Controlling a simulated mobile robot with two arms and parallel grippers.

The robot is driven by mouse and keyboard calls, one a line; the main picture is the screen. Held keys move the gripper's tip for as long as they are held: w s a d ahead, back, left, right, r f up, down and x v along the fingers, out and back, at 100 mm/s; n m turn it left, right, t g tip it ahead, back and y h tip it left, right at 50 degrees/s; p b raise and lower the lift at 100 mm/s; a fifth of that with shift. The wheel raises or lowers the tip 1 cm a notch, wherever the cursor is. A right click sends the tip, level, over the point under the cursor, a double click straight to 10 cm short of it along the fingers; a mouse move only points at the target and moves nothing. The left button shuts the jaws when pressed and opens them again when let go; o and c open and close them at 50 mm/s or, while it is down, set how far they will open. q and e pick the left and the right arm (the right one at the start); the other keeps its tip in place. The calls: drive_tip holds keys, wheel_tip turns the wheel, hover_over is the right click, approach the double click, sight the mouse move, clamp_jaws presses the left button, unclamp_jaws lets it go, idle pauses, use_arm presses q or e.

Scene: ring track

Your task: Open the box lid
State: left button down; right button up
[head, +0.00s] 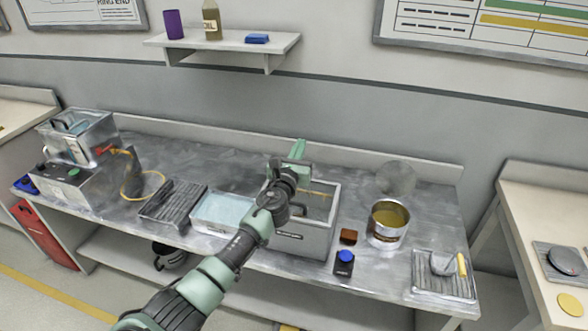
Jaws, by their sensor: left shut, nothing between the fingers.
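A grey metal box (305,240) stands at the middle of the steel bench, with a dark handle or latch on its front. Part of its inside seems to show at the right, with a thin yellowish strip near the back. My left arm reaches across the box and hides much of its top. I cannot tell the lid apart clearly. My left gripper (298,150), with green fingers, is shut and empty above the back of the box. Whether it touches the box or a lid is unclear. My right gripper is not in view.
A pale blue tray (222,208) and a ribbed dark tray (172,204) stand left of the box. At right are a brown block (348,236), a blue-topped item (344,262), an open can (388,224) and a tray with a brush-like tool (444,280). A shelf (225,42) hangs above.

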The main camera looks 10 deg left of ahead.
use_arm(q)
drive_tip(key=shift+w+f, duration=0.15)
drive_tip(key=shift+w, duration=0.05)
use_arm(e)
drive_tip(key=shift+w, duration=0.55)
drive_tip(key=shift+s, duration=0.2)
use_arm(q)
drive_tip(key=shift+f, duration=0.1)
